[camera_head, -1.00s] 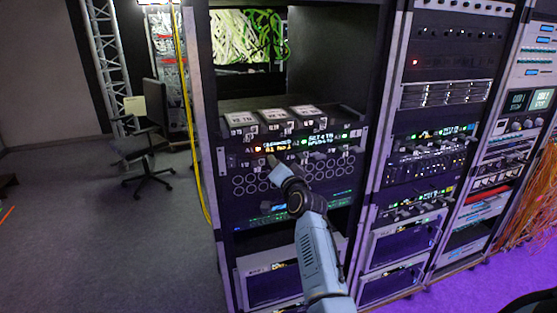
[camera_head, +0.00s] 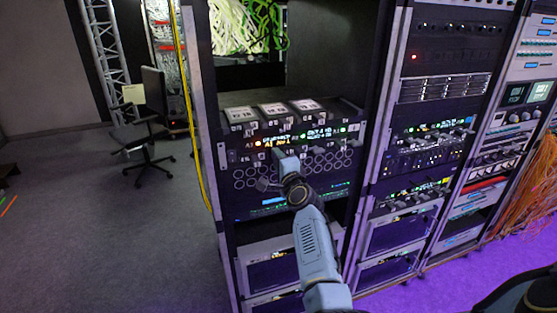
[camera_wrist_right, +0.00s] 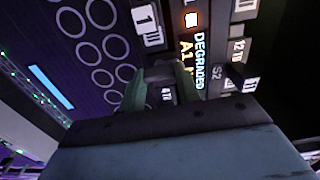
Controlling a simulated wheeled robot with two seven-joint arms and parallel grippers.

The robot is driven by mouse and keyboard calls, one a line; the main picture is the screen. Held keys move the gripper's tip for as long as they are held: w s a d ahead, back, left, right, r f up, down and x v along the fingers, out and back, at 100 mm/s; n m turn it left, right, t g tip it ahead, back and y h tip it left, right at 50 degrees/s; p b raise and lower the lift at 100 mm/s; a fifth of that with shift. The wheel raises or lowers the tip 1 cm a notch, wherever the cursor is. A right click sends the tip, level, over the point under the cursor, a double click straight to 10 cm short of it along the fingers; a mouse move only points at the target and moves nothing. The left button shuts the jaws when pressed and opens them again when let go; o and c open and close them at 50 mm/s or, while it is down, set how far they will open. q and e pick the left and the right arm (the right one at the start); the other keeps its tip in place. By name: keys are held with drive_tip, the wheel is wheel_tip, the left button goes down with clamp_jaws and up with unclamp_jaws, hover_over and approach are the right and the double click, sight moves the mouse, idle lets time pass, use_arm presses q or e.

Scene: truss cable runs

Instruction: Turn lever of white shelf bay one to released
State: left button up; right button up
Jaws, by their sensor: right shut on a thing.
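The rack shelf (camera_head: 320,160) is a dark panel with a lit text strip, numbered white tags, small handles and rows of round ports. My right gripper (camera_head: 279,156) is at the left half of this panel, just below the lit text. In the right wrist view my right gripper's two greenish fingers (camera_wrist_right: 160,78) are shut on a small grey lever, mostly hidden between them. A white tag marked 1 (camera_wrist_right: 147,24) is just above it, and the lit text "DEGRADED A1" (camera_wrist_right: 193,60) is to its right. The lever's exact angle cannot be told. My left gripper is not in view.
Three boxes with white labels (camera_head: 273,113) sit on top of the panel. More equipment racks (camera_head: 440,130) stand close on the right, with orange cables (camera_head: 535,185). A yellow cable (camera_head: 190,110) hangs at the left. An office chair (camera_head: 145,135) stands on open floor beyond.

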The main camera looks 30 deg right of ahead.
drive_tip(key=shift+m, duration=0.3)
drive_tip(key=o, duration=1)
drive_tip(key=v, duration=1.3)
drive_tip(key=shift+s+a, duration=0.1)
drive_tip(key=shift+s, duration=0.1)
